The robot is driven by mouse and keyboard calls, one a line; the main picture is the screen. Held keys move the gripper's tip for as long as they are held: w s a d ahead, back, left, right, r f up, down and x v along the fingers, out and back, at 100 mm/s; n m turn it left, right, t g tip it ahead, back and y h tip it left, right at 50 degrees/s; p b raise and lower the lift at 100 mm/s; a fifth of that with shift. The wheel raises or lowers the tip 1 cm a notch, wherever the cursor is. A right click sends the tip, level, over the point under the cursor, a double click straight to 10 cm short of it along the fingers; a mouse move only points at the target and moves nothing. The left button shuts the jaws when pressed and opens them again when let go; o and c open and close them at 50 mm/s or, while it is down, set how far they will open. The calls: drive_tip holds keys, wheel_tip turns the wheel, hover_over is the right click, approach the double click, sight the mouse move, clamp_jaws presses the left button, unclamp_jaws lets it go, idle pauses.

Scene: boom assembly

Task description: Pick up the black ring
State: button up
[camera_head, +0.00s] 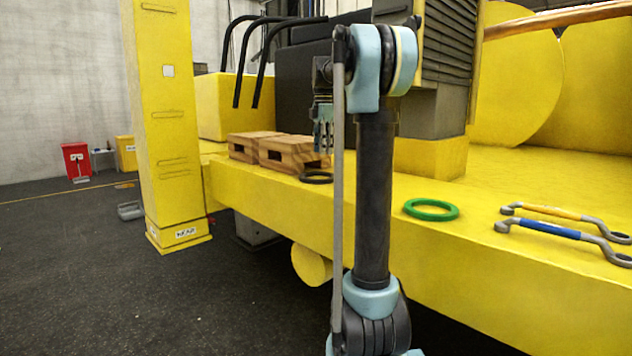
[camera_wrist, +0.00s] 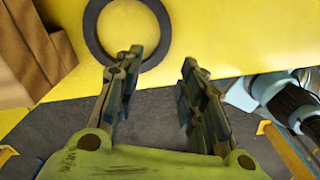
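The black ring (camera_head: 316,177) lies flat on the yellow surface, just in front of the wooden blocks. In the wrist view the ring (camera_wrist: 91,31) is at the top left, partly behind the left finger. My gripper (camera_head: 322,136) hangs above the ring in the head view, partly hidden by my arm. In the wrist view my gripper (camera_wrist: 158,75) has its two fingers well apart with nothing between them. The left fingertip overlaps the ring's lower right rim in the picture; I cannot tell whether it touches.
Wooden blocks (camera_head: 262,148) stand right behind the ring, and show at the left of the wrist view (camera_wrist: 30,50). A green ring (camera_head: 431,209) and wrenches with yellow (camera_head: 553,211) and blue (camera_head: 551,229) handles lie to the right. A yellow column (camera_head: 168,120) stands at the left.

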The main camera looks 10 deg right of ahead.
drive_tip(key=f, duration=1.1)
drive_tip(key=shift+s+d+f, duration=0.1)
drive_tip(key=shift+s+d, duration=0.2)
drive_tip(key=shift+c, duration=0.3)
clamp_jaws()
